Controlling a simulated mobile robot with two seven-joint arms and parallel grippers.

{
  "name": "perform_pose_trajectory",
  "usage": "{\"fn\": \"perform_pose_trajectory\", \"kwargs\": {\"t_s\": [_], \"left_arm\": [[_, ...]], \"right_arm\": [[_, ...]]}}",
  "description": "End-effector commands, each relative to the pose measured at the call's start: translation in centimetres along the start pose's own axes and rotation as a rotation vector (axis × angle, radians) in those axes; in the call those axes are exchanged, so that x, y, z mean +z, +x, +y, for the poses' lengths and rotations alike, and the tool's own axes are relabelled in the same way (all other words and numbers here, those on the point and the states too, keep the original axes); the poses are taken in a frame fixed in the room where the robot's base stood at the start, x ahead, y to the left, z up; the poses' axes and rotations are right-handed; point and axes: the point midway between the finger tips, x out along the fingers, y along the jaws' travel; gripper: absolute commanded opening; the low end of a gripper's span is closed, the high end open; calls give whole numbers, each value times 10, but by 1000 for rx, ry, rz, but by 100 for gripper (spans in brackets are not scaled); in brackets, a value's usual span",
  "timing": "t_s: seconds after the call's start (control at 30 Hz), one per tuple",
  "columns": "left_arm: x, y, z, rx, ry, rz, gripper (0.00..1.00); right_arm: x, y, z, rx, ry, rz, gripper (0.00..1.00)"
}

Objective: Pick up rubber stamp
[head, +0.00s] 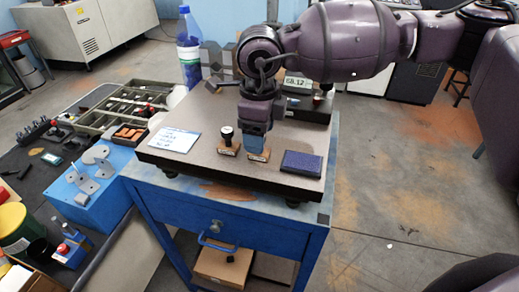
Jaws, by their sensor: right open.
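My right gripper (257,128) points straight down over the dark plate (200,165) on the blue cabinet. It is open, low over a stamp with a pale wooden base (258,155). The gripper hides that stamp's upper part, and I cannot tell whether the fingers touch it. A second rubber stamp (228,142), with a black knob handle and wooden base, stands upright just left of the gripper. A dark blue ink pad (302,163) lies to the right. My left gripper is not in view.
A white card with writing (173,140) lies on the plate's left. A display box (298,84) and a blue-capped bottle (189,50) stand behind. A blue block with metal brackets (90,188) and a parts tray (105,110) are left. The plate's front strip is clear.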

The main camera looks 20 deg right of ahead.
Motion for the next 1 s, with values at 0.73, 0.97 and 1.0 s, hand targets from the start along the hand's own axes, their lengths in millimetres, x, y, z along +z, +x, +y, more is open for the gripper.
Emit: {"fn": "perform_pose_trajectory", "kwargs": {"t_s": [0.73, 0.97, 1.0], "left_arm": [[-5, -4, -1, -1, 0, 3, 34], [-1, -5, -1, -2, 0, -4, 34], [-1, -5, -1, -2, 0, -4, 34]], "right_arm": [[0, 36, 0, 2, 1, 1, 36], [0, 36, 0, 2, 1, 0, 9], [0, 36, 0, 2, 1, 0, 9]]}}
